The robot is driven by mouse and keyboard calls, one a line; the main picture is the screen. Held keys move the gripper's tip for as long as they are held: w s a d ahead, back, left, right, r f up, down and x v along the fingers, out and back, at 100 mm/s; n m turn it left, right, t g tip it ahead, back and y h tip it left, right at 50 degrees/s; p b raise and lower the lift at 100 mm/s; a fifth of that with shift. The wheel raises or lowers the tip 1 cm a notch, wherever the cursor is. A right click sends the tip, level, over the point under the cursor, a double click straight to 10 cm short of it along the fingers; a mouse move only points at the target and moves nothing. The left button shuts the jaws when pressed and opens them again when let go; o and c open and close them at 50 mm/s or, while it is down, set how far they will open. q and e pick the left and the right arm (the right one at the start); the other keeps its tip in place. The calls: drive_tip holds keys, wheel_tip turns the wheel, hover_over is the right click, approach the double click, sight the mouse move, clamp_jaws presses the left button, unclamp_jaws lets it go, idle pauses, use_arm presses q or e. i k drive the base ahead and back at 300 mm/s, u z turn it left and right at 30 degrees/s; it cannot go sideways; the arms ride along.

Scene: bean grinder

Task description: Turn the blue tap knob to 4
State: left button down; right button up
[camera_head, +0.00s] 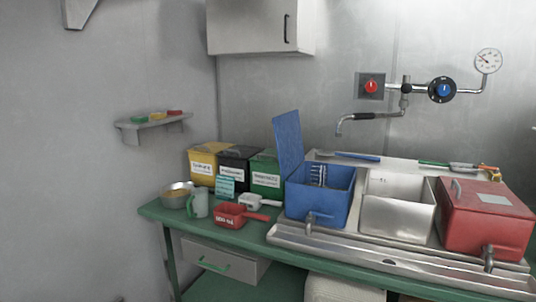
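The blue tap knob (444,90) sits at the centre of a round black dial on the wall pipe, at the upper right of the head view. The dial's markings are too small to read, so I cannot tell its setting. A red knob (371,87) on a grey wall plate is to its left. A tap spout (352,122) with a black sleeve hangs below, over the sink area. A round white gauge (488,61) is on the pipe to the upper right. Neither of my grippers is in view.
A blue box (322,201) with a raised lid, a steel basin (396,210) and a closed red box (485,222) stand below the tap. Bins, red and white scoops and a bowl (176,194) occupy the green counter's left. A wall cabinet (255,27) hangs above.

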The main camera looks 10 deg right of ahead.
sight(442, 89)
drive_tip(key=z, duration=1)
drive_tip(key=i, duration=0.3)
drive_tip(key=u, duration=0.2)
